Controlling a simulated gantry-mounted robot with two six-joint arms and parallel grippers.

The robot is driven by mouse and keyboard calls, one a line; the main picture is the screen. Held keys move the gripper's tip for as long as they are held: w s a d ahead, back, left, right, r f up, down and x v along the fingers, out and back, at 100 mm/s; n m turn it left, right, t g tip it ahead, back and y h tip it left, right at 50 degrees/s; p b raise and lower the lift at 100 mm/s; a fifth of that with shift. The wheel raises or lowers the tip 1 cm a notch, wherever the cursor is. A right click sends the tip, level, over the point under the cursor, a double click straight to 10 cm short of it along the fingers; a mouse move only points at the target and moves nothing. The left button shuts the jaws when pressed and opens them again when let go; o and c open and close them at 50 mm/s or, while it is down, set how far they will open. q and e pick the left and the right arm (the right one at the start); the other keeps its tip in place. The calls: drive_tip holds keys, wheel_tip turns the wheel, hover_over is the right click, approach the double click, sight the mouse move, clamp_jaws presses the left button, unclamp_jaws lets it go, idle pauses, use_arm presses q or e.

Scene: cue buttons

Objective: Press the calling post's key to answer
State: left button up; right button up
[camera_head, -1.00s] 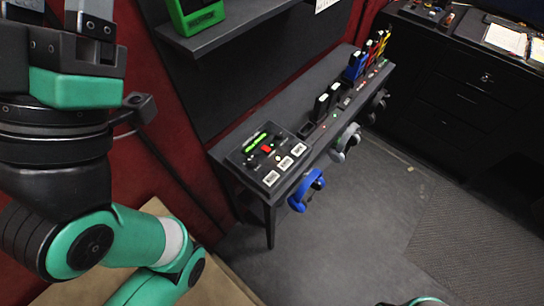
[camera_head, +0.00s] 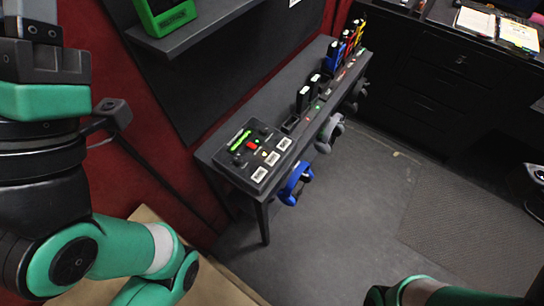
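A long dark bench (camera_head: 215,150) runs diagonally along the wall. A control panel (camera_head: 237,172) on its near end carries a green bar, a red key (camera_head: 251,144), dark knobs and white labelled pads. Further along, black handsets (camera_head: 303,98) and blue, red and yellow ones (camera_head: 334,54) stand upright in the bench. Small lights show on its front strip, including a green one (camera_head: 318,107) and a red one. Which post is calling I cannot tell. My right gripper is out of view.
A blue headset (camera_head: 294,184) and a grey headset (camera_head: 329,133) hang off the bench's front edge. A green device (camera_head: 168,17) sits on a wall shelf (camera_head: 205,35). Dark cabinets (camera_head: 430,85) stand at the back right. The grey floor before the bench is open.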

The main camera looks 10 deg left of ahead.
use_arm(q)
clamp_jaws()
idle(1.4)
